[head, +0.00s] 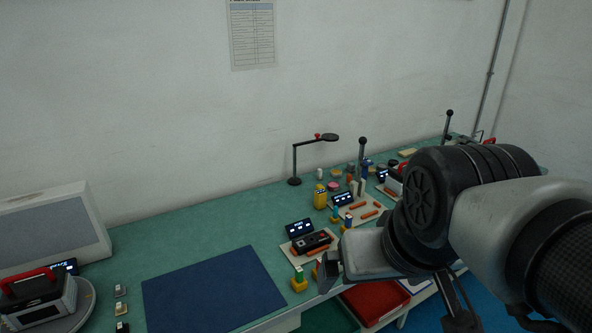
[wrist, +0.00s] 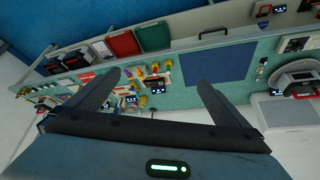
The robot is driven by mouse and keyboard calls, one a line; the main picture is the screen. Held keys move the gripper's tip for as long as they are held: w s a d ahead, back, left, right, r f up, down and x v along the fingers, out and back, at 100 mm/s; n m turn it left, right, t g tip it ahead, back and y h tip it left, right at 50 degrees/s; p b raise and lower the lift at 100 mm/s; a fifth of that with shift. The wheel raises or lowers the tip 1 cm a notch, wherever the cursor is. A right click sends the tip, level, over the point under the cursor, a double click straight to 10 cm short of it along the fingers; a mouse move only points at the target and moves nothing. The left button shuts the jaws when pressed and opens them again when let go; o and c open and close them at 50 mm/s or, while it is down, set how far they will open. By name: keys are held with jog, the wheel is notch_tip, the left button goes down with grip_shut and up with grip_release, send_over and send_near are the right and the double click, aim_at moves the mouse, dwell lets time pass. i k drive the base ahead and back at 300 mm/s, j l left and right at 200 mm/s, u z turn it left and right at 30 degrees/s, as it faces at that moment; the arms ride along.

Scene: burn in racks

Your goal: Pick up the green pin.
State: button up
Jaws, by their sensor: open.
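The green pin (head: 299,271) looks small and upright. It stands in a yellow block (head: 299,285) near the front edge of the bench in the head view, with a pale part at its foot. My gripper (head: 331,271) is just right of it in the picture, apart from it; the gripper's far side is hidden by my arm. In the wrist view my gripper (wrist: 160,78) shows two spread fingers with nothing held between them. The bench shows upside down beyond them, and I cannot pick out the green pin there for sure.
A black device on a pale board (head: 312,243) and a small dark display (head: 299,228) sit beside the pin. A blue mat (head: 213,290) lies clear to the left. A red bin (head: 375,301) is below the bench edge. A lamp (head: 295,165) and several small parts stand behind.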

aim_at(298, 272)
jog(key=i+l+u, duration=0.8)
jog(key=i+j, duration=0.05)
